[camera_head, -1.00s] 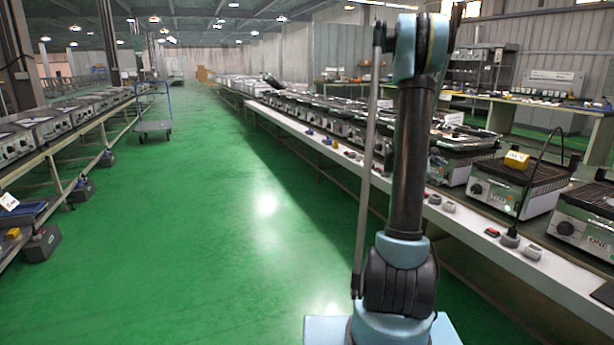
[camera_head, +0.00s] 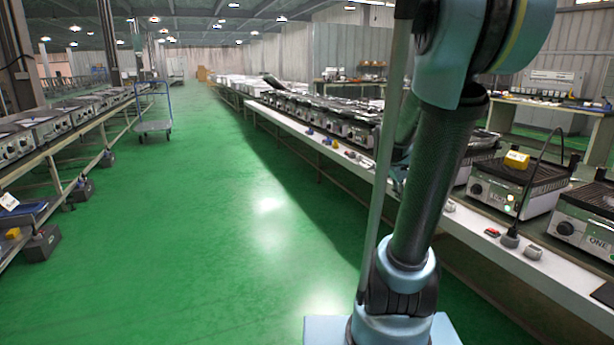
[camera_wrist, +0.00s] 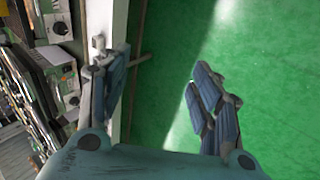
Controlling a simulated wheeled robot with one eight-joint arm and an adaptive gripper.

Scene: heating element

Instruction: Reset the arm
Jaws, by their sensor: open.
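My gripper (camera_wrist: 160,88) shows in the wrist view with its two blue-padded fingers spread wide apart and nothing between them. It is open and hangs over the green floor, close to the edge of the white bench. In the head view my arm rises in front of the bench on the right and leans toward the camera at its top. The gripper itself cannot be made out in the head view.
A long bench (camera_head: 520,262) with several grill units (camera_head: 512,186) runs along the right. Another bench (camera_head: 62,150) with units stands on the left. A blue trolley (camera_head: 154,126) stands in the aisle.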

